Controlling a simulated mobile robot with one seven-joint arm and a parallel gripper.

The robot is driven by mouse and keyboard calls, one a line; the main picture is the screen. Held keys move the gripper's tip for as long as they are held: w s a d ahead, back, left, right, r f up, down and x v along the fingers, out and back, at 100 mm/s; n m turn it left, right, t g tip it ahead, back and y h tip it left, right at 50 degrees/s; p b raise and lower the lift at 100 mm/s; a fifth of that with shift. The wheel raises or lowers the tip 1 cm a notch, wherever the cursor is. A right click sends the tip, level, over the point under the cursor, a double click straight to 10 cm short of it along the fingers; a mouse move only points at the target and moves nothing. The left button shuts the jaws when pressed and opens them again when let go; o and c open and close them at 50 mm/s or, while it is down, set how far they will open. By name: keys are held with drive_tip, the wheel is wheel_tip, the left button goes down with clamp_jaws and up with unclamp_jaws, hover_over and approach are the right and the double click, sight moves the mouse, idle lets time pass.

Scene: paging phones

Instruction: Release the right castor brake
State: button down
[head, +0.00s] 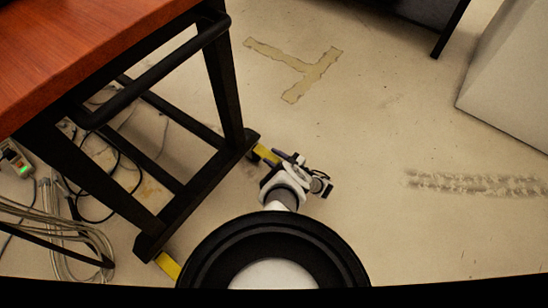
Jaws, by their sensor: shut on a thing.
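The right castor brake is a yellow pedal (264,153) sticking out from the right end of the desk's black foot bar, near the picture's middle. Its right end is hidden at my gripper. My gripper (280,158) is low by the floor, just right of the foot bar, and is shut on this pedal. The fingertips are small and partly covered by my wrist, so the exact contact is hard to see. A second yellow pedal (168,265) shows at the near left end of the same bar.
A desk with a reddish wooden top (80,45) and black metal frame (190,195) fills the left. Cables (75,235) and a power strip (14,158) lie beneath it. A pale box-like unit (510,90) stands at upper right. Floor right of my gripper is clear.

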idle(0.8)
drive_tip(key=c, duration=0.9)
unclamp_jaws()
